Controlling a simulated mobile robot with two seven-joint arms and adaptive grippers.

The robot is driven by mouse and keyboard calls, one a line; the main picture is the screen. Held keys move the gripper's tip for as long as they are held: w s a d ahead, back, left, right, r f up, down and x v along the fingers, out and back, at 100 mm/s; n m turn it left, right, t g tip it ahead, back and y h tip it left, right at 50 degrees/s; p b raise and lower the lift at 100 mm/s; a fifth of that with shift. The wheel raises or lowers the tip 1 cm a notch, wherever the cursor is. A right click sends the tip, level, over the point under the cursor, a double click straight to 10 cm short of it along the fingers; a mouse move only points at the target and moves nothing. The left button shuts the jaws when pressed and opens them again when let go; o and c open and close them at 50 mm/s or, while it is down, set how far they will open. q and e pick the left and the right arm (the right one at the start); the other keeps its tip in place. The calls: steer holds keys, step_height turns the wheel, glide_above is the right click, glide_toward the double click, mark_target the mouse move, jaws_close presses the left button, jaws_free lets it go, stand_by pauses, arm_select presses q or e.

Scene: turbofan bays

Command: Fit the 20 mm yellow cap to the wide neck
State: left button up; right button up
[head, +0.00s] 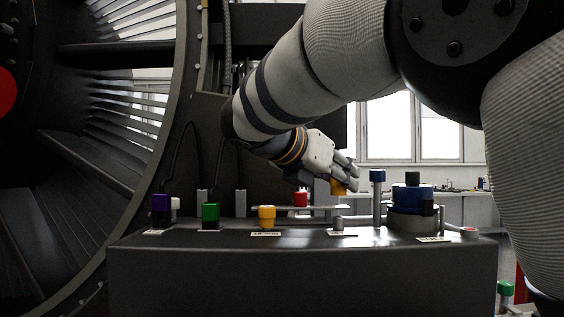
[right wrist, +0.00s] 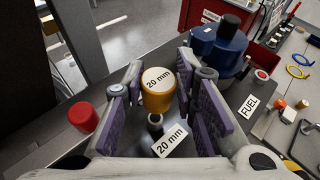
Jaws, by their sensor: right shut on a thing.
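My right gripper (head: 343,181) is shut on the yellow cap (head: 339,187), whose top reads "20 mm" in the right wrist view (right wrist: 158,82). Purple pads stand on both sides of the cap there. The short grey neck (head: 338,223) stands on the dark housing below the cap, with a clear gap between them in the head view. The neck also shows in the right wrist view (right wrist: 155,122), partly hidden by the cap, beside a "20 mm" label (right wrist: 170,141). My left gripper is not in view.
Another yellow cap (head: 266,216), a green cap (head: 210,211), a purple cap (head: 160,203) and a red cap (head: 300,198) stand to the left. A blue-topped post (head: 377,176) and a blue drum (head: 400,194) stand close to the right. The dark housing (head: 300,275) has bare front space.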

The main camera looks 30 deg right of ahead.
mark_target(338, 217)
steer(key=shift+f, duration=0.9)
steer(key=shift+f, duration=1.4)
stand_by(1.5)
steer(key=shift+r, duration=3.05)
steer(key=shift+f, duration=0.1)
